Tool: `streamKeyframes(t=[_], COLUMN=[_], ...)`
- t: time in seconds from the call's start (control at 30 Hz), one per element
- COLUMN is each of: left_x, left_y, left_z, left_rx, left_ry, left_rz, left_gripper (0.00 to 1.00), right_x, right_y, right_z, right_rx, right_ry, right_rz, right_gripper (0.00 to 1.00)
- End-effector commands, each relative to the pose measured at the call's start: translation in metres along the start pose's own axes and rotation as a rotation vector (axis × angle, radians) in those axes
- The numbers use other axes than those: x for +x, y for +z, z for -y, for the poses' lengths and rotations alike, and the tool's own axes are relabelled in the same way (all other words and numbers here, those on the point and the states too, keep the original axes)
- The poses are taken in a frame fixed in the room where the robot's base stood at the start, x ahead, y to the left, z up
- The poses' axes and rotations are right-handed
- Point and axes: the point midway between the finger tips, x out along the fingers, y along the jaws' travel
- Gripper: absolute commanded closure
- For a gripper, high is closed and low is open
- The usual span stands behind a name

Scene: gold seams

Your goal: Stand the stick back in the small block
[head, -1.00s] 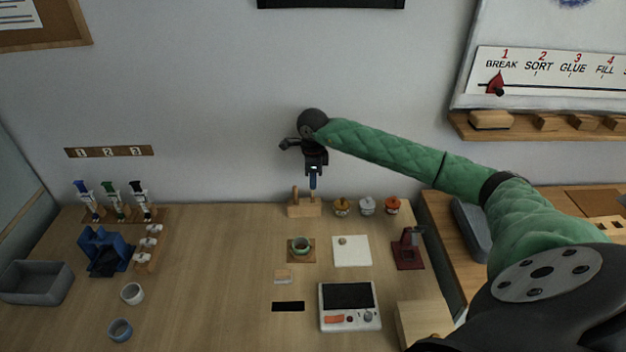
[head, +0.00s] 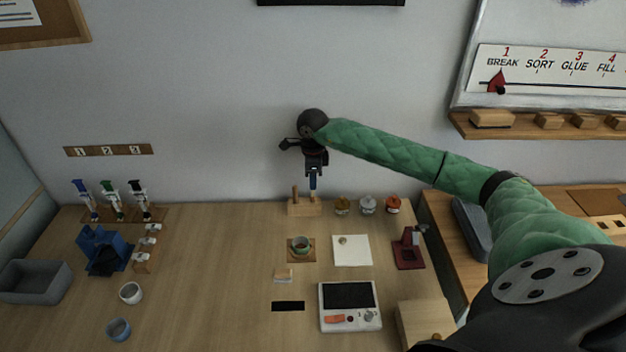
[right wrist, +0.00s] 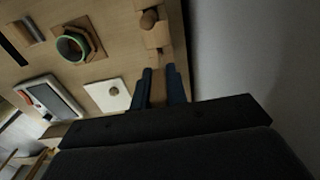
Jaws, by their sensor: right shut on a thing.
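The small wooden block (head: 304,209) stands at the back of the table near the wall. A wooden peg stands upright in its left part, and its rounded end (right wrist: 149,19) shows in the right wrist view. My right gripper (head: 313,188) points straight down over the right part of the block. It is shut on the stick (right wrist: 158,92), a pale brown strip between the blue fingers in the right wrist view. The fingers hide most of the stick. I cannot tell whether its lower end is inside the block or just above it. My left gripper is out of view.
Three small jars (head: 367,205) stand close to the right of the block. In front are a green-rimmed cup (head: 301,246) on a brown mat, a white sheet (head: 352,257) and a scale (head: 349,318). The wall is close behind. The table left of the block is clear.

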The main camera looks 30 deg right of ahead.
Motion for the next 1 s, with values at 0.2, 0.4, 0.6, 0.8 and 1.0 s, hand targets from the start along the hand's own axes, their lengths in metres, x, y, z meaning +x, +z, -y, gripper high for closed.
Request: streamKeyframes(t=[0.2,0.4,0.6,0.8,1.0], left_x=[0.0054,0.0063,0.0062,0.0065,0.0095], left_y=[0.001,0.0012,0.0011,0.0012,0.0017], left_z=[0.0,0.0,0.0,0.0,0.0], left_rx=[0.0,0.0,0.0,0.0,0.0], left_ry=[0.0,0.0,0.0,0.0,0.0], left_rz=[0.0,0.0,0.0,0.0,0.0], left_gripper=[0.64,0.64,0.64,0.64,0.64], right_x=[0.0044,0.005,0.0049,0.0053,0.0087], right_y=[0.0,0.0,-0.0001,-0.0001,-0.0001], right_z=[0.0001,0.0,0.0,0.0,0.0], right_rx=[0.0,0.0,0.0,0.0,0.0], right_ry=[0.0,0.0,0.0,0.0,0.0], right_rz=[0.0,0.0,0.0,0.0,0.0], right_gripper=[1.0,1.0,1.0,1.0,1.0])
